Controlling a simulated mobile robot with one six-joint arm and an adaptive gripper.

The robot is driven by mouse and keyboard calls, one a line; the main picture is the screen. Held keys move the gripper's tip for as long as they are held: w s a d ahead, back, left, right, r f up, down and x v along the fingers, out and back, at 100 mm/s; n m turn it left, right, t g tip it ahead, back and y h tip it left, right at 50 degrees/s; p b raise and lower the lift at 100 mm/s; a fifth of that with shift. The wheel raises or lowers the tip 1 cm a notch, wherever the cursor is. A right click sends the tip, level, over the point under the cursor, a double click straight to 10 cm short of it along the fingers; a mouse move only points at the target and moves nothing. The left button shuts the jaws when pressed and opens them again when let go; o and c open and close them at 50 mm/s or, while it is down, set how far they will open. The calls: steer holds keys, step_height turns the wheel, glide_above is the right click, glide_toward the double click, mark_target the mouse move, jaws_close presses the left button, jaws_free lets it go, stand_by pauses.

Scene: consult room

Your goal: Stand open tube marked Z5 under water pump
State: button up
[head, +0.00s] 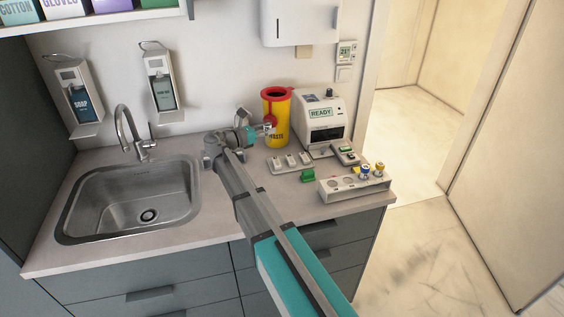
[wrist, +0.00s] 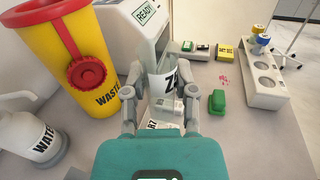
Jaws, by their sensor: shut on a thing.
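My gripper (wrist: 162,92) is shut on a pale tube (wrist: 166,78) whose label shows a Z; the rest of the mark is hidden. Its fingers press on both sides of the tube above the counter. In the head view my gripper (head: 264,130) is in front of the yellow waste bin, and the tube there is small and unclear.
A yellow waste bin (head: 277,118) with a red rim stands beside a READY machine (head: 322,121). A small white rack (head: 290,163), a green block (head: 308,175) and a holed rack (head: 340,190) with blue- and yellow-capped tubes are right of my arm. The sink (head: 135,200) is left.

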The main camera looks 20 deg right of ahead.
steer(key=shift+s, duration=0.2)
steer(key=s+n+t+y, duration=0.2)
steer(key=s+n+t, duration=0.2)
steer(key=s, duration=0.8)
steer(key=shift+a+r+t+y, duration=0.2)
steer(key=shift+t+y, duration=0.1)
steer(key=shift+t, duration=0.6)
steer(key=w+f+b, duration=0.3)
steer(key=w, duration=0.1)
steer(key=w+f+b, duration=0.3)
steer(key=w, duration=0.1)
steer(key=w+a+f+b, duration=0.1)
steer(key=w+f+b, duration=0.1)
steer(key=w, duration=0.3)
steer(key=shift+f+b, duration=0.4)
steer(key=shift+f, duration=0.1)
steer(key=shift+w+f, duration=0.1)
